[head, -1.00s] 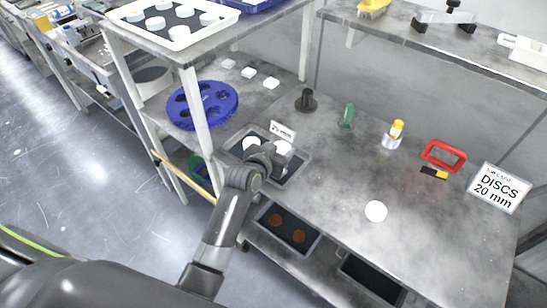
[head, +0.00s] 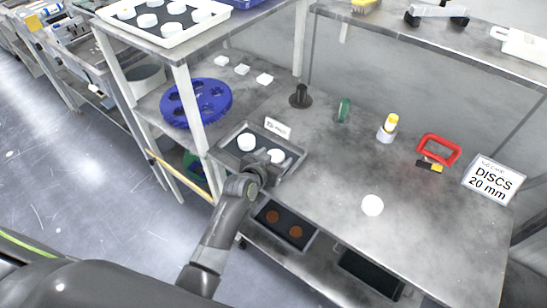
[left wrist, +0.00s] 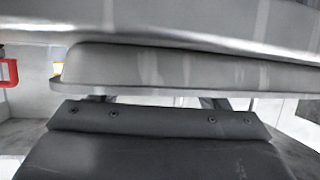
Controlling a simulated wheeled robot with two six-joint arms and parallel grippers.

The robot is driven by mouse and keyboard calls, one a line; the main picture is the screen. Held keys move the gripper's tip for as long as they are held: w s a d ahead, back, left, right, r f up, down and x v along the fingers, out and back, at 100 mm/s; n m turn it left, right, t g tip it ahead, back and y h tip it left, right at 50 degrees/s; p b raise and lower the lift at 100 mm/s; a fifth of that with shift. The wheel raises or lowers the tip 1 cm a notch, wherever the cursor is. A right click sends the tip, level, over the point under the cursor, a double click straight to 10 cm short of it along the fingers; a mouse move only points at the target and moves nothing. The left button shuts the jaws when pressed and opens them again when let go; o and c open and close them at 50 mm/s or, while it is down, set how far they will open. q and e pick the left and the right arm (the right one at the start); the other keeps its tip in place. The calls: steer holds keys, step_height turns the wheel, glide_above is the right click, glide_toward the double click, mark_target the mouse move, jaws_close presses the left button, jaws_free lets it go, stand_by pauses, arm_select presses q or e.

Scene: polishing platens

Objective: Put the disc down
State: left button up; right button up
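My left gripper (head: 264,167) reaches over the small grey tray (head: 224,139) on the bench, beside a small sign. A white disc (head: 275,156) shows at its tip, over the right part of the tray. I cannot tell whether this disc touches the tray floor. Another white disc (head: 247,142) lies in the left part of the tray, apart from the gripper. The fingertips are mostly hidden. My right gripper is out of view.
A third white disc (head: 372,205) lies on open bench to the right. A blue perforated platen (head: 196,103) is at left by the shelf post (head: 187,95).

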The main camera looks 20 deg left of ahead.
arm_select(q)
steer(key=shift+r, duration=0.2)
steer(key=v, duration=1.2)
stand_by(0.5)
